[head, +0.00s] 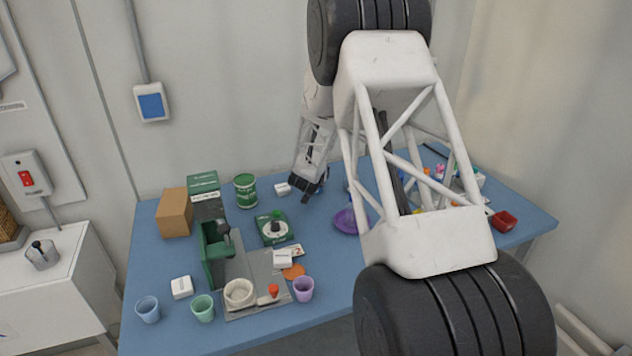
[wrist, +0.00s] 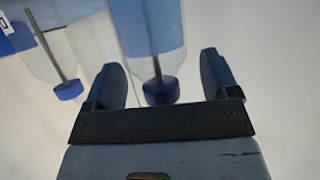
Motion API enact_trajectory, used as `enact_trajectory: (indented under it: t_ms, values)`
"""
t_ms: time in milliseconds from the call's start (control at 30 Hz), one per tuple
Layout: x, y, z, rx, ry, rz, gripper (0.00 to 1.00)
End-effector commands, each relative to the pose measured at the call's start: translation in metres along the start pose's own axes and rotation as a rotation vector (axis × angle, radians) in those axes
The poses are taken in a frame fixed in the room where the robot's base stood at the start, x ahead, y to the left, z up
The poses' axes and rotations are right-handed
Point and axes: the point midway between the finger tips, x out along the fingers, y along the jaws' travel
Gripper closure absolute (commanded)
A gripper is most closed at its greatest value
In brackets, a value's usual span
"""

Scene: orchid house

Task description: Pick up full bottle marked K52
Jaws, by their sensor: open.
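My gripper (head: 309,186) is over the back of the blue table in the head view, its fingers tipped downward. In the wrist view my gripper (wrist: 163,70) is open. A clear bottle with a dark blue cap (wrist: 162,92) shows between the fingers, appearing upside down, with a thin tube inside. I cannot tell if it touches a finger. Its body looks blue towards the top of the picture; whether this is liquid or background is unclear. A second clear bottle (wrist: 45,52) with a blue cap is to the left, outside the fingers. No K52 mark is readable. My arm hides much of the table's right side.
The blue table (head: 170,262) holds a purple bowl (head: 346,222), a green scale (head: 273,229), a green tin (head: 245,190), a cardboard box (head: 174,212) and several cups at the front. A red container (head: 504,221) is at the right. The wall rises close behind my gripper.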

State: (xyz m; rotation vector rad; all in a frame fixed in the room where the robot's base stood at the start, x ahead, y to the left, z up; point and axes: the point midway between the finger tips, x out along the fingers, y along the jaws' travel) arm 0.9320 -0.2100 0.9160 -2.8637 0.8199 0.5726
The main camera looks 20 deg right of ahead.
Motion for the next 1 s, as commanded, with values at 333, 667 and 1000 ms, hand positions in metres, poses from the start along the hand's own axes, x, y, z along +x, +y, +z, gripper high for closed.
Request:
enact_trajectory:
  t_ms: [333, 667, 1000]
  values:
    - [-0.0002, -0.0002, -0.0002, 0.000, 0.000, 0.000, 0.19]
    - [-0.0002, -0.0001, -0.0002, 0.000, 0.000, 0.000, 0.67]
    - [-0.0006, -0.0002, -0.0015, 0.000, 0.001, 0.000, 0.74]
